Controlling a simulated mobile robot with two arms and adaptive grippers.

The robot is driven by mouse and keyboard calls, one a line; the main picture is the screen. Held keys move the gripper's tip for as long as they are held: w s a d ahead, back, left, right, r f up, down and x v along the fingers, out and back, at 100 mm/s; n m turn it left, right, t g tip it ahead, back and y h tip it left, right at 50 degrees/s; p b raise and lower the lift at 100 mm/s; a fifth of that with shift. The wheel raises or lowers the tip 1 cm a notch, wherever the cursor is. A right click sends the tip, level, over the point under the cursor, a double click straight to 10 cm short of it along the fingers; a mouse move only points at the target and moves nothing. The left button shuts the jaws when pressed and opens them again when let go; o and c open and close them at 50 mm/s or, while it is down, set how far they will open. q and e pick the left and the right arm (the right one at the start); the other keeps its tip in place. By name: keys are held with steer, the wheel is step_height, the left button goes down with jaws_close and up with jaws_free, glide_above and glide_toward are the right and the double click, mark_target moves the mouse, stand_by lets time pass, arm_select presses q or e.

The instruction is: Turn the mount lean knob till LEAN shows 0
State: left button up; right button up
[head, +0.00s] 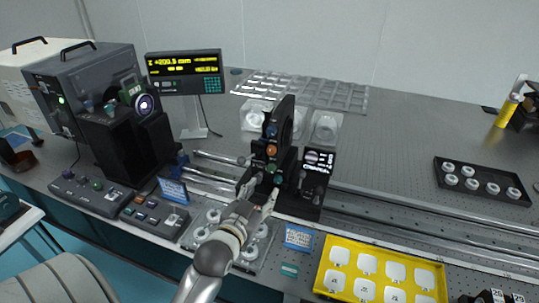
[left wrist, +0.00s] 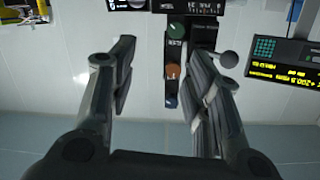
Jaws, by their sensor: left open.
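The black upright mount (head: 283,122) stands on the rail in the middle of the head view. Its face carries a blue knob (head: 272,131), an orange knob (head: 271,150) and a green knob (head: 277,180). A small black sign or screen (head: 318,160) stands to its right; I cannot read a LEAN value on it. My left gripper (head: 260,194) is open and empty just in front of the mount's lower part. In the left wrist view, the green knob (left wrist: 176,30), orange knob (left wrist: 173,70) and blue knob (left wrist: 171,101) show between and beyond the spread fingers (left wrist: 160,62). My right gripper is not in view.
A display (head: 184,70) with yellow digits stands at the back left, beside a dark projector-like unit (head: 130,130). Control boxes (head: 95,195) lie at the front left. A yellow tray (head: 322,280) and a black tray (head: 440,170) lie to the right. Rails run rightward from the mount.

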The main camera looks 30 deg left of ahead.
mark_target(270, 152)
arm_select(q)
steer(key=shift+t+y, duration=0.7)
steer(key=w+a+r+p, duration=0.1)
steer(key=w, duration=0.2)
steer(key=w+a+r, duration=0.1)
steer(key=w+a, duration=0.1)
steer(key=w, duration=0.2)
steer(key=w+a+r+p, duration=0.1)
steer(key=w+r, duration=0.1)
steer(key=w, duration=0.2)
steer(key=shift+a+p, duration=0.3)
steer(key=shift+a, duration=0.05)
jaws_close()
steer(key=shift+n, duration=0.4)
